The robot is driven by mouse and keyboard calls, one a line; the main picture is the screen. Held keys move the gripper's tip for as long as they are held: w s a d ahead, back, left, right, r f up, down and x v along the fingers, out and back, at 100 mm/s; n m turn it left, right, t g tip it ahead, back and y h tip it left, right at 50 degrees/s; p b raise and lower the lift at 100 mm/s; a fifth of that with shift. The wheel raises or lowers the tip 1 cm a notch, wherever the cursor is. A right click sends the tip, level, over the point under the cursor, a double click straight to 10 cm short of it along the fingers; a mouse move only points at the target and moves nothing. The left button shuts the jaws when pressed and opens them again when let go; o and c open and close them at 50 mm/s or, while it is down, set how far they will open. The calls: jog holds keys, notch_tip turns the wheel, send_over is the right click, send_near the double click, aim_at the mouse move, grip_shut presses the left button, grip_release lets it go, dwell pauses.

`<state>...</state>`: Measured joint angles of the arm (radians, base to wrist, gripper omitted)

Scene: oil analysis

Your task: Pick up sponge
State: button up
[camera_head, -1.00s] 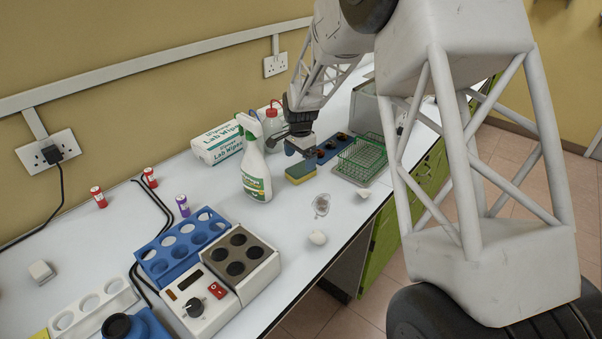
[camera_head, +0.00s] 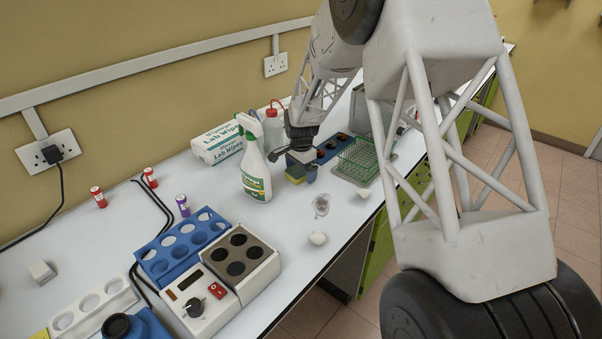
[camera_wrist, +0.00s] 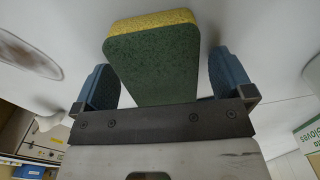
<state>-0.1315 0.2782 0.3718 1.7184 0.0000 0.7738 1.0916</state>
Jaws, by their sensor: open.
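The sponge (camera_head: 292,175) is green and yellow and is on the white bench, just right of the spray bottle, partly hidden by my gripper. In the wrist view the sponge (camera_wrist: 152,62) shows its green face and yellow layer between the two blue fingers. My gripper (camera_wrist: 163,80) is open, with one finger on each side of the sponge and a visible gap at both sides. In the head view my gripper (camera_head: 303,169) points down at the sponge; its far finger is hidden.
A green wire rack (camera_head: 360,158) is on the right. A clear glass item (camera_head: 321,205) lies in front.

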jog(key=shift+c, duration=0.2)
dwell(0.3)
jog(key=c, duration=1)
jog(key=shift+o, duration=0.2)
jog(key=shift+r, duration=0.1)
jog(key=shift+r, duration=0.7)
notch_tip(320, 180, up, 2)
jog(key=shift+r, duration=0.15)
jog(key=s, duration=0.5)
jog(key=s+d, duration=0.1)
jog(key=s, duration=0.4)
jog(key=s+d+r, duration=0.1)
jog(key=s, duration=0.4)
jog(key=shift+s, duration=0.4)
